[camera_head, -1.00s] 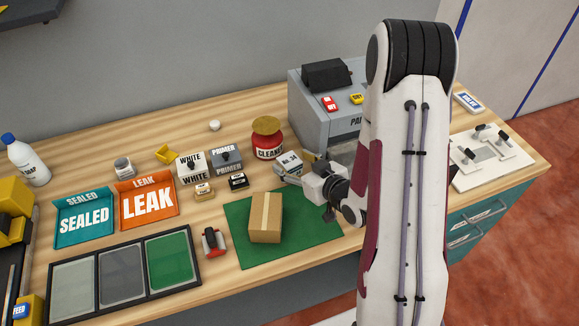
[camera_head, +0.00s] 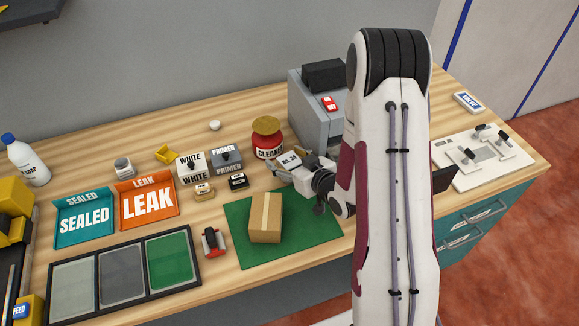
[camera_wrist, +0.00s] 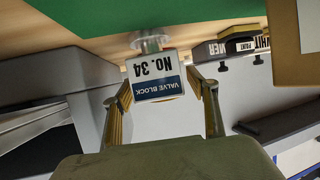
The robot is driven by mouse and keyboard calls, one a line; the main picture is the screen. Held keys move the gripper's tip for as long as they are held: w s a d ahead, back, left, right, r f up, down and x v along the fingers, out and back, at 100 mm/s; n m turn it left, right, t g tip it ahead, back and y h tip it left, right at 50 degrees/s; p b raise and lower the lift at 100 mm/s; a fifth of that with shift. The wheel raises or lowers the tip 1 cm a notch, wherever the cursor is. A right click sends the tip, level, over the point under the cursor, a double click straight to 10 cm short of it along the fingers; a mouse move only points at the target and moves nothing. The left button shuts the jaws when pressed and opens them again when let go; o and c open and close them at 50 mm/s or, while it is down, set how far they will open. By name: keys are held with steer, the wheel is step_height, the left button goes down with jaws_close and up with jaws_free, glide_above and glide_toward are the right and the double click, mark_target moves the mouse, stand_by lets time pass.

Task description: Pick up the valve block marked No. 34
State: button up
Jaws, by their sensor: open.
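The valve block marked No. 34 (camera_head: 289,160) stands on the wooden bench, just behind the green mat and in front of the red CLEANER jar. In the wrist view its label, with a blue VALVE BLOCK band, shows upside down (camera_wrist: 155,76), and a round metal fitting sticks out at the top. My gripper (camera_wrist: 161,88) is open, with one finger on each side of the block. Small gaps seem to show beside it; contact is unclear. In the head view my gripper (camera_head: 296,173) is at the block and partly hides it.
The CLEANER jar (camera_head: 267,140) stands close behind the block. A cardboard box (camera_head: 265,217) lies on the green mat (camera_head: 310,230) in front. PRIMER (camera_head: 226,158) and WHITE (camera_head: 192,167) boxes stand to the left. A grey machine (camera_head: 305,115) stands behind to the right.

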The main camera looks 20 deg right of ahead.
steer(key=shift+x, duration=1.55)
jaws_close()
steer(key=shift+r, duration=0.3)
step_height(320, 180, up, 10)
steer(key=shift+f, duration=0.25)
stand_by(0.5)
